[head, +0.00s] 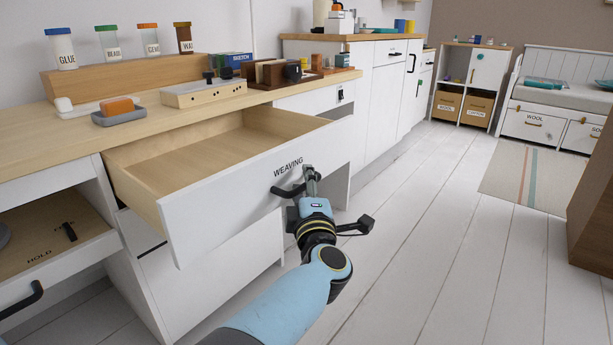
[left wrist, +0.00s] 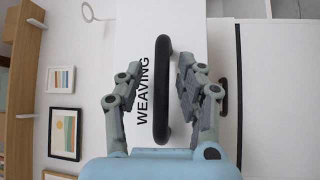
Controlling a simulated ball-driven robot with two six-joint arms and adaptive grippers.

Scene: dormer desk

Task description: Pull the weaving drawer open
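The weaving drawer (head: 232,198) has a white front lettered WEAVING and a pale wood inside. It is pulled well out from under the desk, and its visible inside is empty. Its black bar handle (head: 287,191) is on the front; in the left wrist view the handle (left wrist: 162,90) stands between my two fingers. My left gripper (head: 308,180) is at the drawer front. Its fingers (left wrist: 158,75) are open around the handle, with a visible gap on the left side and a narrower one on the right. My right gripper is not in view.
A lower drawer (head: 55,240) marked HOLD stands open at the left. The white plank floor (head: 420,240) right of my arm is clear.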

